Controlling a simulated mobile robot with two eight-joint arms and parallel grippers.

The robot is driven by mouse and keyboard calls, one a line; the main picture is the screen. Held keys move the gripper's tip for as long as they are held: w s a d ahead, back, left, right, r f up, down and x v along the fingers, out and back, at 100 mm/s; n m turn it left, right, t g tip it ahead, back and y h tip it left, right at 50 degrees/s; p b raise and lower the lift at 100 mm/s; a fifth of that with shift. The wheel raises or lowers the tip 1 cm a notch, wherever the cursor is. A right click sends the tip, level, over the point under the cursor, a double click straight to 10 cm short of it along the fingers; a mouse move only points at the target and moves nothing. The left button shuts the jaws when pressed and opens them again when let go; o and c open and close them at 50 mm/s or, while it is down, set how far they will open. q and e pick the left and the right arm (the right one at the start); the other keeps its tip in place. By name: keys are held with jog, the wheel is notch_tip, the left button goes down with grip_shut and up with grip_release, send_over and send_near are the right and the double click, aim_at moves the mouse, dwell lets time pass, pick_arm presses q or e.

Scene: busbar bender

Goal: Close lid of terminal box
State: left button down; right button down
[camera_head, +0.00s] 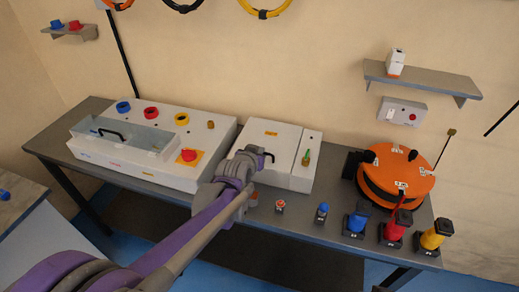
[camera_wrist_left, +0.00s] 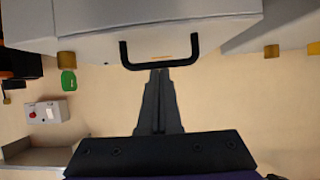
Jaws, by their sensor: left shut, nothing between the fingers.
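The terminal box is a white box (camera_head: 285,152) on the bench, right of the larger control panel. Its pale lid with an orange label (camera_head: 271,133) looks laid down over the box; I cannot tell whether it is fully seated. My left gripper (camera_head: 268,153) is over the lid's front part, its fingers shut and empty. In the left wrist view a black U-shaped handle (camera_wrist_left: 124,55) stands out from the pale box (camera_wrist_left: 230,15). The shut fingertips (camera_wrist_left: 159,73) are at the handle's bar; touching is unclear. My right gripper is not in view.
The white control panel (camera_head: 150,175) has knobs and a clear-covered bay. An orange reel (camera_head: 395,172) stands at the right. Several small coloured parts, including a blue one (camera_head: 356,222), line the bench's front edge. A shelf (camera_head: 425,82) is on the wall.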

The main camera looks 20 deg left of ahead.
pick_arm(q)
jog(key=shift+s+f, duration=0.15)
jog(key=shift+f, duration=0.05)
